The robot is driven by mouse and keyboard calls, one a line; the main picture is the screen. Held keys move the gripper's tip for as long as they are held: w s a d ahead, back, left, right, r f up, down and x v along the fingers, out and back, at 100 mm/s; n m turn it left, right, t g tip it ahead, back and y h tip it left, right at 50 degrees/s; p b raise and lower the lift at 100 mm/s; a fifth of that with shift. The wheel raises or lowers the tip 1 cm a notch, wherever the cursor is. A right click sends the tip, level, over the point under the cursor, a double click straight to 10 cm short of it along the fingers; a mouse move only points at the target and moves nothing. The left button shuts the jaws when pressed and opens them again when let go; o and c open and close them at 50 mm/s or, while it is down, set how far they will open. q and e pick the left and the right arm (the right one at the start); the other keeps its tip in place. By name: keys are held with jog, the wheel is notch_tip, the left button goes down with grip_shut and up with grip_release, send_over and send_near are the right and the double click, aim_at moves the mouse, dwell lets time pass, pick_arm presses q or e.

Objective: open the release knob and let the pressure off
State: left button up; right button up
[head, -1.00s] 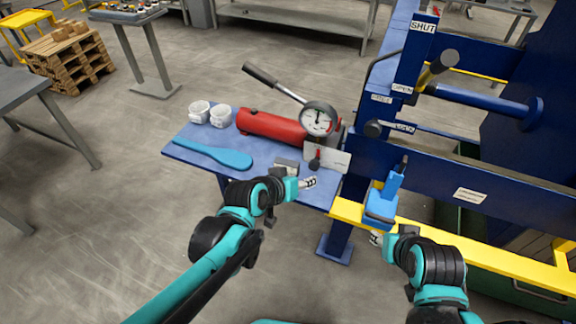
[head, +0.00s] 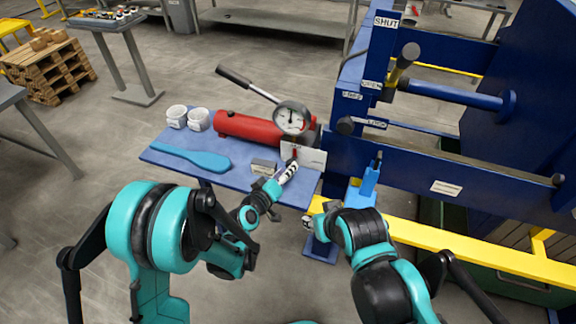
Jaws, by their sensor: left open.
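The red pump cylinder (head: 240,126) lies on the blue side table, with a round pressure gauge (head: 291,118) at its right end and a long black-gripped lever (head: 248,85) rising to the upper left. The small release knob (head: 294,154) stands in front of a pale plate (head: 312,157) below the gauge. My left gripper (head: 290,169) is open, its fingertips right at the knob's near side. I cannot tell whether they touch it. My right gripper (head: 308,221) is low beside the table's front right corner, mostly hidden by its own arm; its jaws are unclear.
The blue press frame (head: 470,172) with a yellow rail (head: 470,248) stands right. A blue-handled tool (head: 366,184) is near my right arm.

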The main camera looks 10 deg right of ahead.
pick_arm(q)
jog(key=shift+b+x, duration=0.4)
jog(key=shift+x, duration=1.9)
jog(key=c, duration=0.9)
